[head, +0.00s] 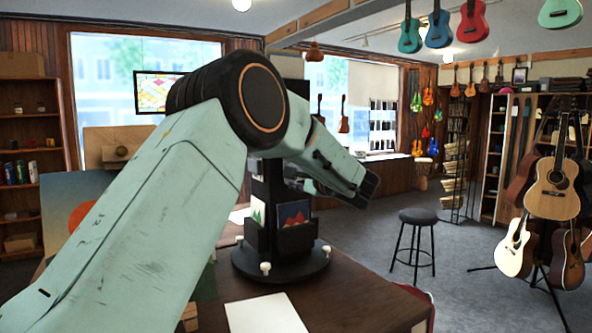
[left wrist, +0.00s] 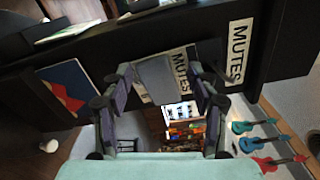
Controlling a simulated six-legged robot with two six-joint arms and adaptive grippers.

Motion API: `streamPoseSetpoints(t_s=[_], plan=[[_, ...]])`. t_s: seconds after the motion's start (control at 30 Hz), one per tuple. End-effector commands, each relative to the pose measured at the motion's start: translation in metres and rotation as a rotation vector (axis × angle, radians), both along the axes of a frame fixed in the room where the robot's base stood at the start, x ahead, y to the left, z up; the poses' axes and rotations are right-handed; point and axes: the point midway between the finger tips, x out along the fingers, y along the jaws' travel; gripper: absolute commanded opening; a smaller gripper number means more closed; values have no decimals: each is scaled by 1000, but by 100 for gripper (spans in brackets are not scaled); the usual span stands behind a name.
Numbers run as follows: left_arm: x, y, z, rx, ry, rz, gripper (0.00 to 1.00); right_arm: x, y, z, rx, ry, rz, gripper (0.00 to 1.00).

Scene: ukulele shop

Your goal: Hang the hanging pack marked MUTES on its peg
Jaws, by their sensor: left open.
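In the left wrist view, a pack (left wrist: 178,70) with a white label marked MUTES and a grey panel lies between the fingers of my left gripper (left wrist: 163,85). The fingers are apart on either side of it; contact cannot be told. A second white MUTES label (left wrist: 240,52) is on the black display stand beside it. In the head view my left gripper (head: 362,188) is at the right side of the black stand (head: 268,262), and the pack cannot be made out. The peg is not clearly visible. My right gripper is not in view.
The stand holds cards with coloured mountain pictures (head: 293,214) and sits on a brown table (head: 375,308) with a white sheet (head: 264,313). A black stool (head: 418,217) and guitars on a stand (head: 552,189) are to the right. Open floor lies between.

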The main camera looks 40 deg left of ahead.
Motion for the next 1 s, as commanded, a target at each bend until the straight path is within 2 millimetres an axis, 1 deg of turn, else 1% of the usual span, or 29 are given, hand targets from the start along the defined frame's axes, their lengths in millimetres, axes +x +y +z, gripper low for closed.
streamPoseSetpoints(t_s=[0.27,0.37,0.47,0.8,0.9,1.0], plan=[[0,0,0,0,0,0,63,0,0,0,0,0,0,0],[-1,-5,0,0,1,-1,63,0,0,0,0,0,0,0],[-4,-16,1,2,1,-2,63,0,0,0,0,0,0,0],[-24,-83,1,5,1,-4,63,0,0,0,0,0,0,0],[-29,-97,1,4,1,-2,63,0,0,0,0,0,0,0],[-32,-108,1,3,-1,-2,63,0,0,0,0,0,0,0]])
